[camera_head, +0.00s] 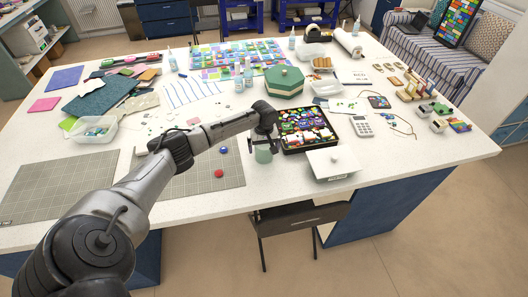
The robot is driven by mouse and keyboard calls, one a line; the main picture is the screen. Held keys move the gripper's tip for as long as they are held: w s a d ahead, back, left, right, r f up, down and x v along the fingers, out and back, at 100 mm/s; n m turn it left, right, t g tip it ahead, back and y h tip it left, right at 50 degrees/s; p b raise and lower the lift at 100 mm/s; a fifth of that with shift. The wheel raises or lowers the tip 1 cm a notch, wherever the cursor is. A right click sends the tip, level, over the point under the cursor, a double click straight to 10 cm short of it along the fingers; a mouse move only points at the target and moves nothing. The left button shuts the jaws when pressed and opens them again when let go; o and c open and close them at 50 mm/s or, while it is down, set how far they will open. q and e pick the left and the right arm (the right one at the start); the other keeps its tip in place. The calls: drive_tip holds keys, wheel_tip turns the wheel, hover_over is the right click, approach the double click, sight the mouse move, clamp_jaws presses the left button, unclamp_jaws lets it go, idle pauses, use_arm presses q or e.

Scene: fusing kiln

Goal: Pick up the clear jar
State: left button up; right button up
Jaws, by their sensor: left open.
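The clear jar (263,154) stands on the white table, left of the black tray of coloured pieces. It looks see-through with a greenish tint. My left arm reaches in from the lower left, and its gripper (264,143) points down at the jar. The gripper is open, with its fingers at either side of the jar's upper part; I cannot tell if they touch it. The gripper hides the jar's top. My right gripper is not in view.
The black tray (281,143) is close on the right, with a white lidded box (331,163) in front of it. A green octagonal box (284,82) stands behind.

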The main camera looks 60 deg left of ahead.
use_arm(q)
drive_tip(key=shift+c, duration=0.5)
drive_tip(key=c, duration=0.9)
drive_tip(key=shift+r, duration=0.1)
drive_tip(key=shift+c, duration=0.2)
